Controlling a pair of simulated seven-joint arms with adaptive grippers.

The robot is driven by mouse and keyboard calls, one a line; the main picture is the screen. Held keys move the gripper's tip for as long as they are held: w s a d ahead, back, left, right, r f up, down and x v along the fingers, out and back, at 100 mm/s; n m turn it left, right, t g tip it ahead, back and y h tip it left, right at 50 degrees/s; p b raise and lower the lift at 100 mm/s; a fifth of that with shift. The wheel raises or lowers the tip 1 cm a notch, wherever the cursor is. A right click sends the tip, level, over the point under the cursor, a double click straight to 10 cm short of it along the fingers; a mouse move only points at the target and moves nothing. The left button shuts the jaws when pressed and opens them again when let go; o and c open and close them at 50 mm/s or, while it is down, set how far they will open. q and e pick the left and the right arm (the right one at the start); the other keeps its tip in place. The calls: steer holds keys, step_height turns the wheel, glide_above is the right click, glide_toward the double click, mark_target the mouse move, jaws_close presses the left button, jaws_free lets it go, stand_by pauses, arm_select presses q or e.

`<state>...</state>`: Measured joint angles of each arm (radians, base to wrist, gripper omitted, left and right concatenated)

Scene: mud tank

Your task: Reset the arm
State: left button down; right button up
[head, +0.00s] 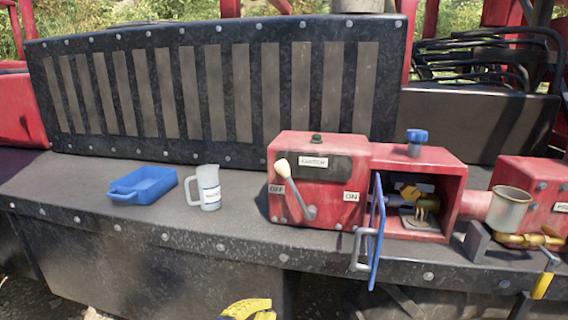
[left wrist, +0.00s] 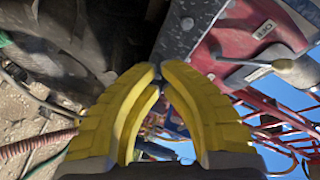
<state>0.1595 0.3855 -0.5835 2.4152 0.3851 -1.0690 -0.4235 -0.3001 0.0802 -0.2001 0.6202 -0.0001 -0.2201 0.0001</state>
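My left gripper (head: 248,308) shows only in part at the bottom edge of the head view, as curved yellow fingers below the front edge of the bench. In the left wrist view its two yellow fingers (left wrist: 158,68) come together at the tips, with nothing visible between them. It touches nothing that I can see. My right gripper is in neither view. The red machine (head: 318,180) has a white-knobbed lever (head: 294,188) between the OFF and ON labels, which also shows in the left wrist view (left wrist: 280,65).
A blue-framed door (head: 376,232) stands open at the red box, projecting past the front edge. A metal cup (head: 509,209) and a yellow-handled valve (head: 543,285) are at the right.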

arm_select(q)
steer(key=s+a+f+n+y, duration=0.3)
steer(key=a+f+n+y, duration=0.2)
steer(key=a+f, duration=0.4)
steer(key=s+a+f+n+g+y, duration=0.3)
steer(key=s+a+f+y, duration=0.1)
steer(key=s+a+f, duration=0.4)
steer(key=s+a+f+n+g+y, duration=0.35)
steer(key=s+a+f, duration=0.25)
steer(key=s+a, duration=0.45)
steer(key=s+d+f+g+h, duration=0.1)
steer(key=d+f, duration=0.2)
steer(key=f, duration=1.2)
steer(key=s+d+f+g+h, duration=0.1)
steer(key=d+f+g, duration=0.15)
steer(key=f, duration=1.25)
steer(key=s+d+f+n+g+h, duration=0.1)
steer(key=s+f+n+g, duration=0.1)
steer(key=s+f, duration=1.9)
steer(key=shift+s+f+n+h, duration=0.35)
steer(key=shift+s+n, duration=0.4)
steer(key=shift+s, duration=0.1)
